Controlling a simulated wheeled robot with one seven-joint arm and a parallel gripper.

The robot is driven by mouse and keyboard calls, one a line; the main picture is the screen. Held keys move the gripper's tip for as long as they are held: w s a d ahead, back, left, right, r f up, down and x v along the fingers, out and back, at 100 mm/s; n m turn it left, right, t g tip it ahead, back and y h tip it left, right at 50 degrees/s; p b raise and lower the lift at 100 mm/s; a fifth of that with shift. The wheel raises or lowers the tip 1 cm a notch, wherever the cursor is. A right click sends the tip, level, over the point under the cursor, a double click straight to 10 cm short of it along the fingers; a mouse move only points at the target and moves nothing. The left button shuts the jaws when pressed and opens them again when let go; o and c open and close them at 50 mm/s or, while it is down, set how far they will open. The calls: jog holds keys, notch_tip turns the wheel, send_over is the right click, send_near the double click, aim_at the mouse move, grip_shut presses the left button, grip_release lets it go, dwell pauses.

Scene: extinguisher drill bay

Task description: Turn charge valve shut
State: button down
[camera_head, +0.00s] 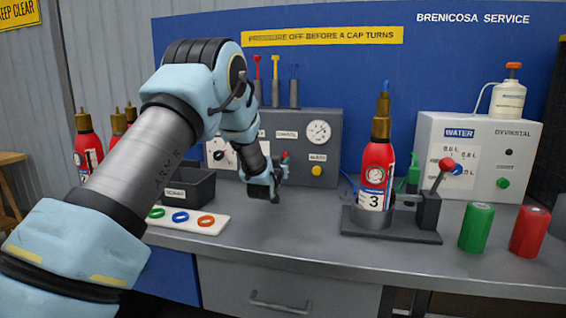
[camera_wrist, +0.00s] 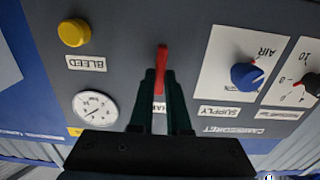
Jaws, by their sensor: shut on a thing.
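The charge valve shows as a red lever (camera_wrist: 162,58) on the grey panel in the wrist view, its length roughly upright in the picture. The two dark fingers of my gripper (camera_wrist: 163,85) are shut on the lever, one on each side. The label under it is mostly hidden by the fingers. In the head view my gripper (camera_head: 276,180) is in front of the grey panel (camera_head: 345,130), and a small red bit of the lever (camera_head: 284,154) shows just above it.
A gauge (camera_head: 318,132) and yellow bleed button (camera_head: 316,171) are to the right of the gripper. A blue supply knob (camera_wrist: 246,76) shows in the wrist view. Extinguisher 3 (camera_head: 377,165) stands in a holder; a black bin (camera_head: 187,190) and ring tray (camera_head: 206,226) are left.

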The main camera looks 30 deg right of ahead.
jog(key=shift+f+m+b, duration=0.1)
jog(key=shift+m+b, duration=0.2)
jog(key=shift+b, duration=0.2)
jog(key=shift+s+d+f+m+b, duration=0.1)
jog(key=shift+m+b, duration=2.6)
jog(key=shift+m, duration=0.15)
jog(key=shift+s+d+f+m+b, duration=0.1)
jog(key=shift+m+b, duration=2.6)
jog(key=shift+m, duration=0.2)
jog(key=shift+s+d+f+m+b, duration=0.1)
jog(key=shift+m+b, duration=2.6)
jog(key=shift+m, duration=0.15)
jog(key=c, duration=0.9)
grip_release()
jog(key=shift+r, duration=0.1)
jog(key=shift+a, duration=0.1)
jog(key=b+v, duration=0.1)
jog(key=v, duration=0.9)
jog(key=shift+s+a, duration=0.25)
